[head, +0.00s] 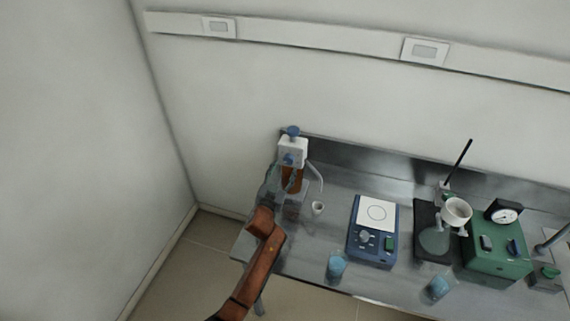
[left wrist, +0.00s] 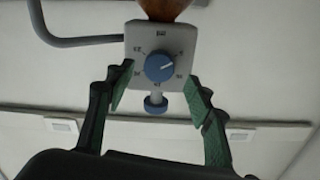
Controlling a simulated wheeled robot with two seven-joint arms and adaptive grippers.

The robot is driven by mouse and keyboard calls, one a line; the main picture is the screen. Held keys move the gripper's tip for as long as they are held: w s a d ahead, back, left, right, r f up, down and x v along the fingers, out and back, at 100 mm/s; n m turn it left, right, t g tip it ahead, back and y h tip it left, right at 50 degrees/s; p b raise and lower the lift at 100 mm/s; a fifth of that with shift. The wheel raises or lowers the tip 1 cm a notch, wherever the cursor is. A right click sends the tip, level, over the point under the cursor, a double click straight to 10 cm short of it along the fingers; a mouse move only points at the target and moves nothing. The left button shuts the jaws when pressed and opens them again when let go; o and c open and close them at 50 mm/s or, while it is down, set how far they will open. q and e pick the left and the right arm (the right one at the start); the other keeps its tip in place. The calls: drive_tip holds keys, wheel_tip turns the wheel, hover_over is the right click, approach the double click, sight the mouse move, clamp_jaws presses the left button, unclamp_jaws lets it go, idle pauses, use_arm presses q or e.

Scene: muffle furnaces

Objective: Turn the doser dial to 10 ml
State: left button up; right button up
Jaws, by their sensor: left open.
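The doser has a white head (head: 292,152) with a blue plunger knob on top and a brown bottle (head: 291,180) below. Its blue dial (head: 288,159) is on the front. In the left wrist view the doser hangs upside down, and the dial (left wrist: 159,67) faces me with its white mark toward the right, slightly up. The scale numbers are too blurred to read surely. My left gripper (left wrist: 156,94) is open, with one green-padded finger on each side of the doser head, apart from the dial. In the head view my left gripper (head: 276,178) is in front of the doser. My right gripper is not seen.
On the steel bench, right of the doser, are a small white cup (head: 318,208), a blue balance (head: 374,232), blue beakers (head: 336,266), a flask (head: 434,240) with a funnel, and a green device (head: 497,250) with a gauge. The doser's spout tube (head: 318,177) reaches right.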

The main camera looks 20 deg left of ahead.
sight(288, 161)
use_arm(q)
drive_tip(key=w, duration=0.2)
drive_tip(key=shift+w+d+f, duration=0.1)
drive_tip(key=shift+w+d, duration=0.1)
drive_tip(key=shift+w, duration=0.45)
drive_tip(key=shift+c, duration=0.2)
drive_tip(key=shift+a, duration=0.1)
drive_tip(key=c, duration=1.1)
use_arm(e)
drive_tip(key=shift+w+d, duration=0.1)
